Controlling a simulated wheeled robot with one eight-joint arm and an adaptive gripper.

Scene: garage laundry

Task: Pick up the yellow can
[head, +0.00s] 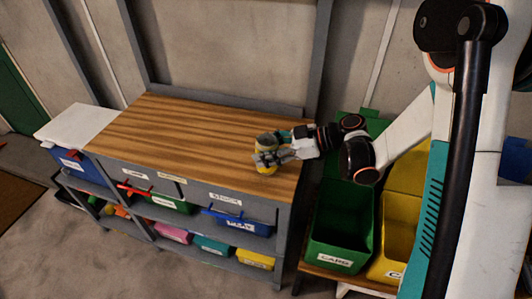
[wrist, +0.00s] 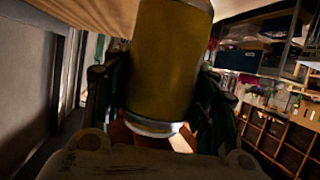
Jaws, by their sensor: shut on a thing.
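The yellow can (head: 263,144) is at the right part of the wooden workbench top (head: 190,125) in the head view. It fills the middle of the wrist view (wrist: 165,60), with a pale metal rim at its lower end. My gripper (head: 266,158) is around the can, with a dark finger on each side of it in the wrist view (wrist: 160,100). The gripper is shut on the can. The fingers hide part of the can's sides. I cannot tell whether the can's base touches the bench.
A green bin (head: 342,225) and a yellow bin (head: 397,235) stand right of the bench, near my arm. A white lid (head: 78,124) is at the bench's left end. Labelled bins, one of them blue (head: 240,222), sit on shelves below. The rest of the benchtop is clear.

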